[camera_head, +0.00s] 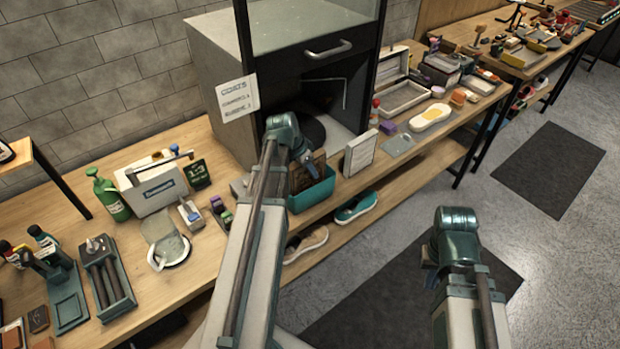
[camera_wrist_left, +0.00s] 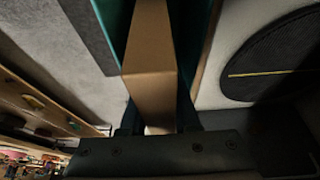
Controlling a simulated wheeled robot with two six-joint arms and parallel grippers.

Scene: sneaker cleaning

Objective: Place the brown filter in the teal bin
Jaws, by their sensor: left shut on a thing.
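The teal bin (camera_head: 316,196) sits at the front edge of the workbench in the head view, below the open machine. My left gripper (camera_head: 303,164) reaches over the bin and is shut on the brown filter (camera_head: 318,163). The filter shows beside the gripper, at the bin's opening; how deep it sits is hidden by the arm. In the left wrist view the brown filter (camera_wrist_left: 150,60) stands between my fingers. My right gripper (camera_head: 431,274) hangs over the floor at the right, away from the bench; its fingers are mostly hidden.
The open machine (camera_head: 340,75) stands behind the bin. A white panel (camera_head: 360,153) stands close to the bin's right. A white box (camera_head: 152,192), a green spray bottle (camera_head: 111,198) and a tool rack (camera_head: 105,275) are to the left. Shoes lie on the lower shelf.

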